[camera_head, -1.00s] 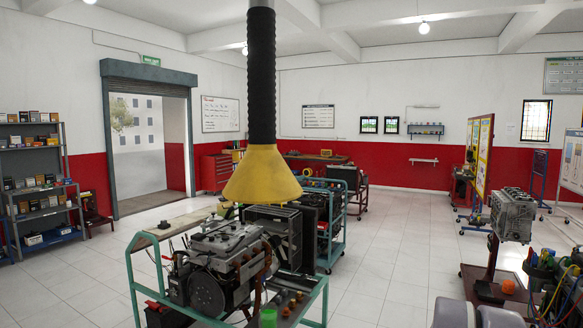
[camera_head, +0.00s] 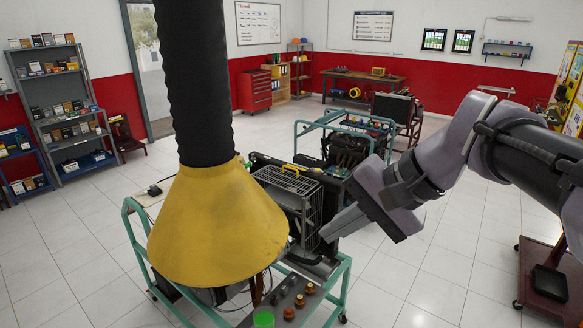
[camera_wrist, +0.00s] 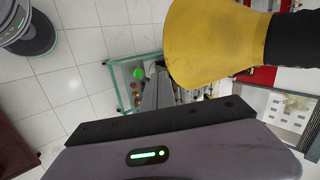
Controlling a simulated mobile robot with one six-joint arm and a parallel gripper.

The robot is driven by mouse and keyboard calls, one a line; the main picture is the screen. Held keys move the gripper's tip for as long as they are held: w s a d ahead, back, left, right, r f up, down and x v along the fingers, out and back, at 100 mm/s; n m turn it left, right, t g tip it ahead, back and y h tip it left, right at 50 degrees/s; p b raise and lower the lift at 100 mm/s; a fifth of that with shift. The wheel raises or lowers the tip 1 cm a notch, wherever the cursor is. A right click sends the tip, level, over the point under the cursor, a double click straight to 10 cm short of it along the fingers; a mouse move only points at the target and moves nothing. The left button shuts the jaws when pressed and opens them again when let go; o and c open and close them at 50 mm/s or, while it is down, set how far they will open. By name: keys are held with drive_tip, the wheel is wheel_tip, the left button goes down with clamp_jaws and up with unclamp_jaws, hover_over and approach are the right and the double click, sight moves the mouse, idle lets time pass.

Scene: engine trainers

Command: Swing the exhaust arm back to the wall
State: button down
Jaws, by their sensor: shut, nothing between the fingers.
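The exhaust arm hangs at the left of centre in the head view, with a black ribbed hose (camera_head: 192,85) and a yellow cone hood (camera_head: 215,225). My gripper (camera_head: 328,234) is shut and empty to the right of the hood, with a gap between them in that view. In the wrist view the hood (camera_wrist: 207,45) and the hose (camera_wrist: 292,40) lie at the upper right. My gripper's fingers (camera_wrist: 157,85) there point up toward the hood's lower left edge; I cannot tell whether they touch it.
A green-framed engine stand (camera_head: 342,270) is below the hood, partly hidden by it. Another engine stand (camera_head: 345,140) is behind. Shelves (camera_head: 65,105) stand at the left, a red tool cabinet (camera_head: 255,90) at the back.

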approach(270, 258)
drive_tip(key=x, duration=0.5)
drive_tip(key=shift+s+d+f, duration=0.1)
drive_tip(key=shift+f, duration=0.1)
drive_tip(key=shift+w+a+f, duration=0.3)
drive_tip(key=shift+a+f, duration=0.05)
drive_tip(key=shift+a, duration=0.15)
